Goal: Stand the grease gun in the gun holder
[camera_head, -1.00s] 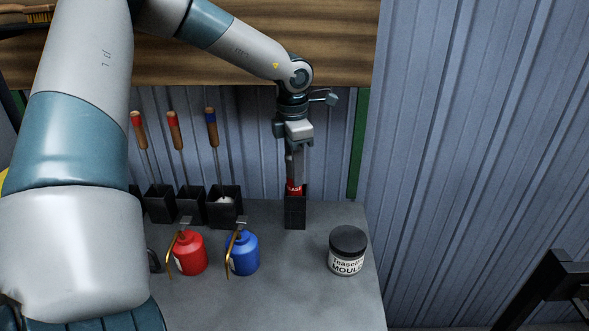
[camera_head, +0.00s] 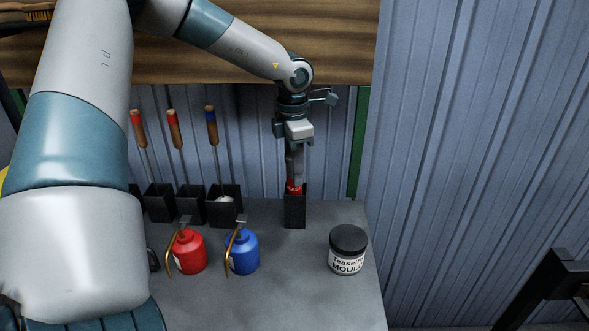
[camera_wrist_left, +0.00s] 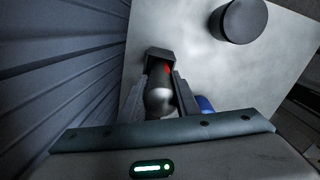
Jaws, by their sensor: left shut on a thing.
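The grease gun shows as a small red part (camera_head: 294,187) at the mouth of the black gun holder (camera_head: 295,210), with its lower end inside the holder. My left gripper (camera_head: 295,176) is above the holder, pointing down, shut on the grease gun. In the left wrist view the gun's rounded grey body (camera_wrist_left: 160,97) lies between the two fingers, with a red patch next to the dark holder (camera_wrist_left: 159,55). The gun looks about upright. How deep it sits is hidden by the holder walls. My right gripper is not in view.
A red oil can (camera_head: 189,252) and a blue oil can (camera_head: 243,252) stand left of the holder. A lidded jar (camera_head: 348,250) stands to the right. Several black boxes (camera_head: 190,206) with wooden-handled tools stand at the left, by the ribbed wall.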

